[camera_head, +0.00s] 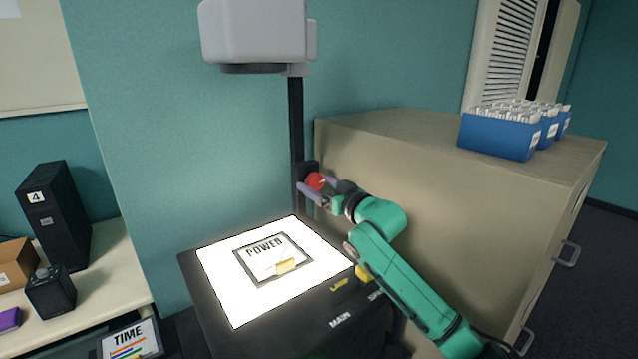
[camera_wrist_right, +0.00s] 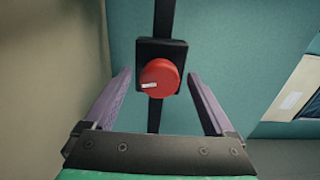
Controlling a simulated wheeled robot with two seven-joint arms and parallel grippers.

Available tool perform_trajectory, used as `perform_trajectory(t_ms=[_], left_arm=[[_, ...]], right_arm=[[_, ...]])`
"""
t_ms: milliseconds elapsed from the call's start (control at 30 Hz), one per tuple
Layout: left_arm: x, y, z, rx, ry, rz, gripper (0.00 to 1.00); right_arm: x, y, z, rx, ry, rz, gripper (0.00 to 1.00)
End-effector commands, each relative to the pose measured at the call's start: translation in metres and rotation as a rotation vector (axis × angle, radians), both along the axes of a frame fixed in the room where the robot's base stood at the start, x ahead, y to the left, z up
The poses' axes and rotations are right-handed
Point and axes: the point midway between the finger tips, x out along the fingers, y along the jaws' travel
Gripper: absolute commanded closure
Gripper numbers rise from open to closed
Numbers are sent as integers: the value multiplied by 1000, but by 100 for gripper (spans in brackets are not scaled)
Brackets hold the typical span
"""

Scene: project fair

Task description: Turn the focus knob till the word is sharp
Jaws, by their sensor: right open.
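The red focus knob (camera_head: 315,181) sits on a black block on the dark post of the overhead projector. In the right wrist view the knob (camera_wrist_right: 160,78) shows a white mark pointing left. My right gripper (camera_head: 318,188) is open, with its two purple fingers (camera_wrist_right: 158,92) on either side of the knob; I cannot tell whether they touch it. The projector head (camera_head: 255,32) is above, and the lit stage (camera_head: 218,280) bears a framed sheet with the word POWER (camera_head: 264,247). No projected word is in view. My left gripper is not in view.
A beige cabinet (camera_head: 400,150) with blue file boxes (camera_head: 497,137) stands right of the post, close to my right arm. A desk (camera_head: 115,275) at left holds a black speaker (camera_head: 55,205), a cardboard box and a small dark cube. A TIME sheet (camera_head: 130,340) is at lower left.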

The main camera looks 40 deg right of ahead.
Motion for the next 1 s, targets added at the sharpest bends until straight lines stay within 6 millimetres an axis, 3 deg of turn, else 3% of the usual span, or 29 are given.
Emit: perform_trajectory(t_ms=[67, 100, 300, 467, 700, 1000], left_arm=[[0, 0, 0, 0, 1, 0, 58], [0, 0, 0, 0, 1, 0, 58], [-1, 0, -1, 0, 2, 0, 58], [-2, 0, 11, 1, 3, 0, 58], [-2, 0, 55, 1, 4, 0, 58], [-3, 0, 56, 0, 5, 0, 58]], right_arm=[[0, 0, 0, 0, 0, 0, 11], [0, 0, 0, 0, 0, 0, 18], [-1, 0, 0, 1, 1, 0, 95], [-1, 0, 4, 57, -6, -1, 96], [0, 1, 7, 404, -43, -1, 96], [0, 1, -1, 491, -54, 0, 96]])
